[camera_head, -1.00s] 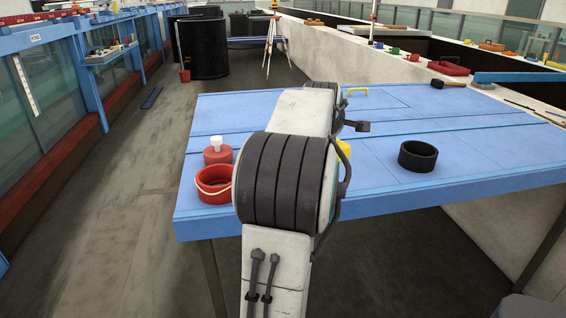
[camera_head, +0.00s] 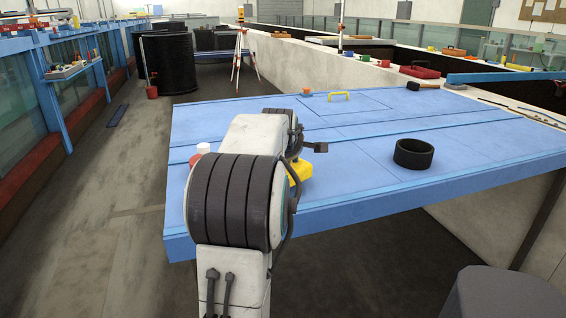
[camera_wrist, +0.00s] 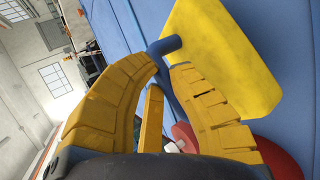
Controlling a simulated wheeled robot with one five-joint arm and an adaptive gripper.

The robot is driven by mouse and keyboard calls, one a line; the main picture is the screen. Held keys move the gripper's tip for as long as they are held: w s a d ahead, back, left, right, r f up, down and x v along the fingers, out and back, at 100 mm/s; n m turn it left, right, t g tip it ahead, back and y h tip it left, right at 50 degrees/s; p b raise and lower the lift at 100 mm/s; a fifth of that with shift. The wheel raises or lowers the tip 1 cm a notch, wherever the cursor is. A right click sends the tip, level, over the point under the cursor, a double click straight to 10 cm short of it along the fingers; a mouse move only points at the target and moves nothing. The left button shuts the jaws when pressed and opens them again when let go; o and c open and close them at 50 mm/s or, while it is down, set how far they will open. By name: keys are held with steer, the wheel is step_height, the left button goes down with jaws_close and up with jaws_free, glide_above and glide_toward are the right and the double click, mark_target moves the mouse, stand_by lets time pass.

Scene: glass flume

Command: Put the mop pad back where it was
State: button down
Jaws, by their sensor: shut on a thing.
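The mop pad, a yellow slab with a blue peg, fills the upper right of the wrist view (camera_wrist: 225,65). My gripper (camera_wrist: 163,70) has its yellow fingers closed around the blue peg. In the head view a part of the yellow pad (camera_head: 301,170) shows just right of my arm, over the near left part of the blue table (camera_head: 340,195). My arm hides the gripper and the rest of the pad there. I cannot tell whether the pad touches the table.
A black ring (camera_head: 413,154) stands on the table to the right. A yellow handle (camera_head: 340,96) lies near the far edge. A red bottle with a white cap (camera_head: 203,148) shows partly behind my arm at the left. The table's middle is clear.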

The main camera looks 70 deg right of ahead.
step_height(320, 180, down, 2)
steer(key=shift+f+b, duration=0.15)
steer(key=shift+b, duration=0.45)
steer(key=c, duration=1.3)
jaws_free()
steer(key=v, duration=1.2)
